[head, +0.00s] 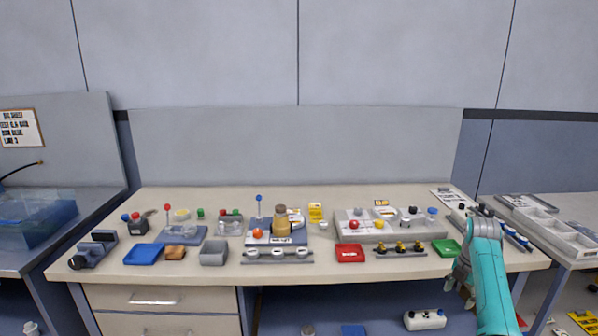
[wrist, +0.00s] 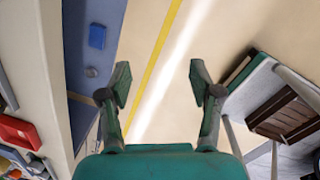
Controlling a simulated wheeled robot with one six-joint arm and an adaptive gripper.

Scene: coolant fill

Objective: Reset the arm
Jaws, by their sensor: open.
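My gripper (wrist: 158,85) is open and empty in the wrist view, its two fingers apart with only floor between them. In the head view my gripper (head: 462,284) hangs at the front right of the workbench (head: 320,270), low by its front edge, at the end of my teal arm. Its fingertips are small and partly hidden there. No object is held.
The bench top bears a blue tray (head: 144,254), a grey bin (head: 214,252), a red tray (head: 350,253) and a green tray (head: 447,247). A second table with a compartment tray (head: 550,225) stands at right. A blue tank (head: 38,218) is at left.

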